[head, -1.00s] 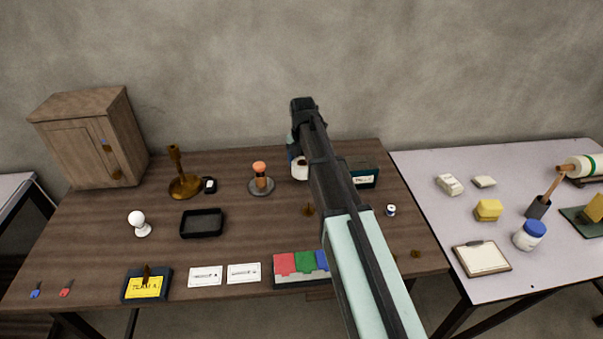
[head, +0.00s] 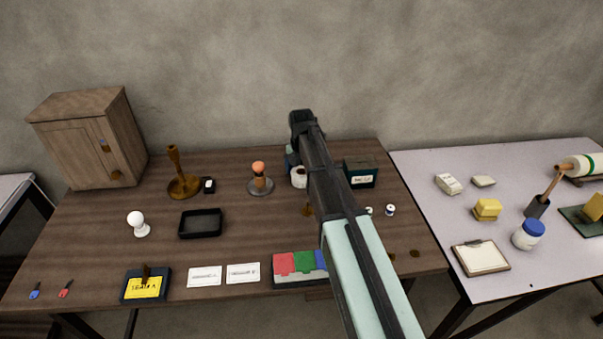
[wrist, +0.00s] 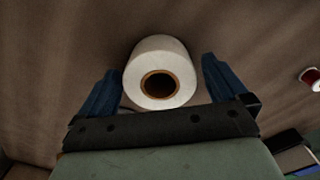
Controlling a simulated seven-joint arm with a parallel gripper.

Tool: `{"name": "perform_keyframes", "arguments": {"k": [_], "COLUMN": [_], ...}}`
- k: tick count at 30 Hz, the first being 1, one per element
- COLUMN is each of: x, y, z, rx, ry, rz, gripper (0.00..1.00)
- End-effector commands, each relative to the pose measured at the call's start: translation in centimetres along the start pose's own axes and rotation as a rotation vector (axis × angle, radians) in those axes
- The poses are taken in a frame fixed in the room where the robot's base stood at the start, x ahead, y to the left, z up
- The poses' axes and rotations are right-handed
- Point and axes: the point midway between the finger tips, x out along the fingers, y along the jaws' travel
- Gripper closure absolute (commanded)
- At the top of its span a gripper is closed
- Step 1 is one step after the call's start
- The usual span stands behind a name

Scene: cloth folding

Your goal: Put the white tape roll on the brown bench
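The white tape roll (head: 298,178) shows beside my gripper (head: 291,160) over the back middle of the brown bench (head: 95,240). In the wrist view the roll (wrist: 178,65), with its brown core hole facing the camera, sits between the two blue fingers of my gripper (wrist: 160,85). The fingers lie close along both sides of the roll, and it moves with them, so they appear shut on it. I cannot tell whether the roll touches the bench top. My arm hides part of the bench.
A dark green box (head: 361,173) stands right of my gripper, and an orange-topped brush on a stand (head: 260,180) stands left. A black tray (head: 201,224) and small spools (head: 390,210) lie nearby. Bare bench shows between them. A pale table (head: 430,165) adjoins on the right.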

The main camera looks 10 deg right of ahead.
Motion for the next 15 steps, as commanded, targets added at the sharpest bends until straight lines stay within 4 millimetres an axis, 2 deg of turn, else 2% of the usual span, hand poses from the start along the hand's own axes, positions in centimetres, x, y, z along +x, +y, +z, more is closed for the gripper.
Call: {"name": "perform_keyframes", "arguments": {"k": [8, 15], "x": [-0.2, -2.6], "y": [0.0, 0.1], "z": [0.0, 0.1], "rx": [0.000, 0.000], "ry": [0.000, -0.001], "rz": [0.000, 0.002], "gripper": [0.00, 0.00]}}
